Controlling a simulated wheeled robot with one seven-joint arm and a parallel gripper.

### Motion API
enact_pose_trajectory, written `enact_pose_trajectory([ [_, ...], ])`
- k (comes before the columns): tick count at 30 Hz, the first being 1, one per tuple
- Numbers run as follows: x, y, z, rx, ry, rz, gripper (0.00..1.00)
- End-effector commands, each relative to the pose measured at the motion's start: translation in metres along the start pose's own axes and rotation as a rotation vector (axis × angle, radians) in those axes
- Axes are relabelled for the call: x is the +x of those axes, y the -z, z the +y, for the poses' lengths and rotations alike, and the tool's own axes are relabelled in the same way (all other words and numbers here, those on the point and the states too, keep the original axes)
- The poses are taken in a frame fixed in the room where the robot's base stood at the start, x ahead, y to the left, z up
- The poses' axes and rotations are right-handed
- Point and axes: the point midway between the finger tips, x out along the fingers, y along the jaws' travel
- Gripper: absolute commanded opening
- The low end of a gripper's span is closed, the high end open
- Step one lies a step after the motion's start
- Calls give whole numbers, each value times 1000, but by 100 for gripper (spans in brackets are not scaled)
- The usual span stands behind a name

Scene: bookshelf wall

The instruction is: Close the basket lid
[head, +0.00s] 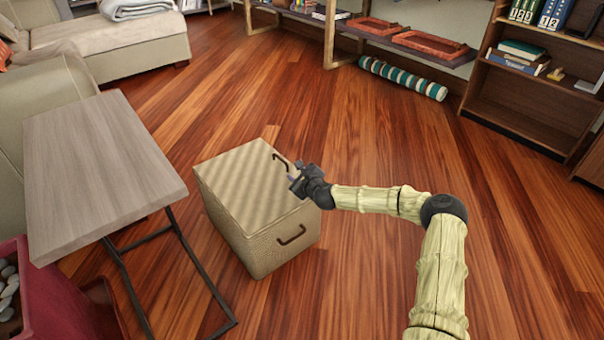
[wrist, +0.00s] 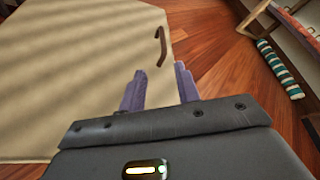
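A beige woven basket (head: 285,248) stands on the wood floor, with dark curved handles on its sides. Its lid (head: 250,183) lies flat across the top and looks shut; a small gap cannot be ruled out. The lid fills much of the left of the wrist view (wrist: 70,60). My gripper (head: 293,179) is over the right edge of the lid, near the far handle (head: 281,160). In the wrist view the fingers (wrist: 160,84) stand apart with nothing between them. Whether they touch the lid is unclear.
A grey-topped side table (head: 95,165) with thin dark legs stands left of the basket. A red planter with stones (head: 60,300) is at bottom left. A striped roll (head: 403,78) lies by the shelves at the back. Floor right of the basket is clear.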

Motion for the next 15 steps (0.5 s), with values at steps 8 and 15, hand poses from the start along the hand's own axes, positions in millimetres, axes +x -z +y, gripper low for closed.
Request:
enact_pose_trajectory([
  [8, -38, -2, -1, 1, -2, 0, 33],
  [15, -44, 0, 1, 1, 0, 0, 33],
])
